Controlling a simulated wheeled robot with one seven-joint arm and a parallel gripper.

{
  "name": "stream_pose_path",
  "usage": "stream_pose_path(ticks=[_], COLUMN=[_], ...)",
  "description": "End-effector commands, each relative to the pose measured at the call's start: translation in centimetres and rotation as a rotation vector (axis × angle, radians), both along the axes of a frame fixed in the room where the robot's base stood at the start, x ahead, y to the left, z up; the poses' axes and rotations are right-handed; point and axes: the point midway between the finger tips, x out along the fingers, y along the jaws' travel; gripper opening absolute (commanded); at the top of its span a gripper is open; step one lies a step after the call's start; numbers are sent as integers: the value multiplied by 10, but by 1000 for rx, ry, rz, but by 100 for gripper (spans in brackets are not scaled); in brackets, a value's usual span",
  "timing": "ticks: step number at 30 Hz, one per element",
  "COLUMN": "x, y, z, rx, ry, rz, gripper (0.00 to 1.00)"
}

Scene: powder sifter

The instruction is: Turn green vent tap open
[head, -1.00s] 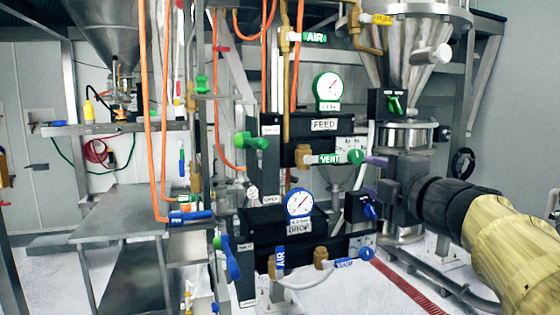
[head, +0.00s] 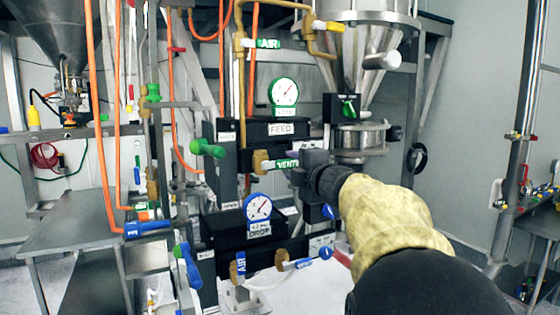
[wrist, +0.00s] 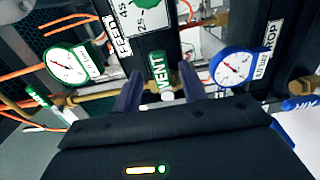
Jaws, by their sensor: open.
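The green vent tap has a green handle lettered VENT (head: 287,163) beside a brass fitting (head: 259,161), below the FEED gauge. In the head view, my gripper (head: 298,157) is at the right end of the handle, and my wrist hides the part behind it. In the wrist view, the green VENT handle (wrist: 158,76) shows between the two dark purple fingers of my gripper (wrist: 160,78). The fingers are apart, one on each side of the handle in the picture. I cannot tell whether either touches it.
The green-rimmed FEED gauge (head: 284,92) is above and the blue-rimmed DROP gauge (head: 257,207) is below. A green AIR handle (head: 267,44) is higher up. A black box with a green knob (head: 348,107) sits close above my wrist. A blue-labelled vent handle (head: 297,265) is lower down.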

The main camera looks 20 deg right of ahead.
Motion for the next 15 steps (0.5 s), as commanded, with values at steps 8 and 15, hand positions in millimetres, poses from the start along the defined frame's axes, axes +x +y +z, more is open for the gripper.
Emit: stream_pose_path(ticks=[8, 15], x=[36, 39], y=[2, 2], z=[0, 0], rx=[1, 1], ry=[1, 0], rz=[1, 0], gripper=[42, 42])
